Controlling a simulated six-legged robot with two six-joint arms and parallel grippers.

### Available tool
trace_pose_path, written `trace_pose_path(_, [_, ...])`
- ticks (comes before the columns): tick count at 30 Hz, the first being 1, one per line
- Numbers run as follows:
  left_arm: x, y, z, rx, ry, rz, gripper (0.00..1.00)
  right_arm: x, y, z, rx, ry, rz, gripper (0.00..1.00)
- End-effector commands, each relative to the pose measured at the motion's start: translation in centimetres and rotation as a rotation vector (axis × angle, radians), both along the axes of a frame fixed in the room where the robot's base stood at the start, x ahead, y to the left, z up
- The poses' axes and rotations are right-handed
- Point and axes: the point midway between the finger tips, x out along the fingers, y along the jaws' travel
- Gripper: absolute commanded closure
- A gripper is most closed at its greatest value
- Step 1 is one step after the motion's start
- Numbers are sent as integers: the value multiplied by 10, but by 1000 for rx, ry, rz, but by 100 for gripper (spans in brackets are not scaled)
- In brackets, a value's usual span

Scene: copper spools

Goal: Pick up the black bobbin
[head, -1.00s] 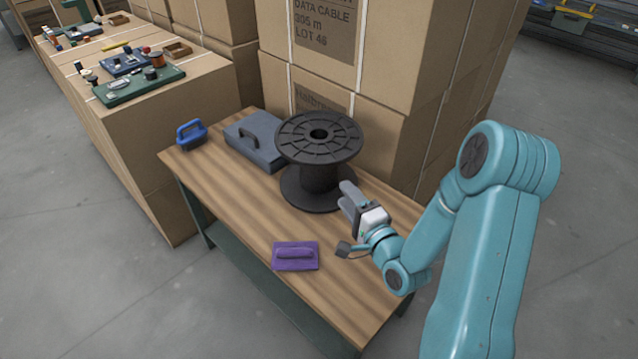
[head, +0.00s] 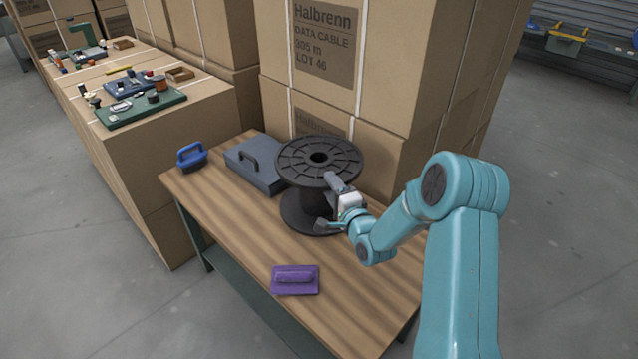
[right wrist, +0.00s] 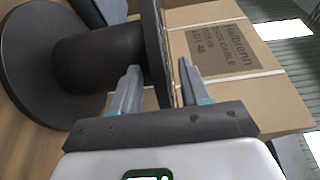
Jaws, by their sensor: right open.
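The black bobbin (head: 318,160) stands upright on the wooden table in the head view, with a wide top flange, a narrower core and a bottom flange. My right gripper (head: 332,200) is at its near right side, against the rim area in the picture. In the right wrist view the bobbin (right wrist: 75,62) fills the left. The open fingers (right wrist: 160,85) of my right gripper show there with the edge of one flange between them or just beyond; contact cannot be told. My left gripper is not in view.
The wooden table (head: 240,218) also holds a grey case (head: 256,172), a blue-handled tool (head: 191,157) and a purple float (head: 295,280). Stacked cartons (head: 385,60) rise right behind the bobbin. The front of the table is mostly clear.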

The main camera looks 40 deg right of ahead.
Motion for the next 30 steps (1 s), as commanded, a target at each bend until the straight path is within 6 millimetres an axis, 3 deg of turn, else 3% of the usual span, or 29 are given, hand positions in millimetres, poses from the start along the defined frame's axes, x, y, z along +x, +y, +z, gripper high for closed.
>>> trace_pose_path(5, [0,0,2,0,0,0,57,22,-6,1,-1,0,1,54])
trace_pose_path(12, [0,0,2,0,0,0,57,24,-7,1,0,1,0,54])
trace_pose_path(13, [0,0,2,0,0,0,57,24,-7,1,0,1,0,57])
trace_pose_path(17, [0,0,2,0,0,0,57,24,-7,1,0,0,0,100])
trace_pose_path(30, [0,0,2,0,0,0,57,24,-7,0,0,1,0,100])
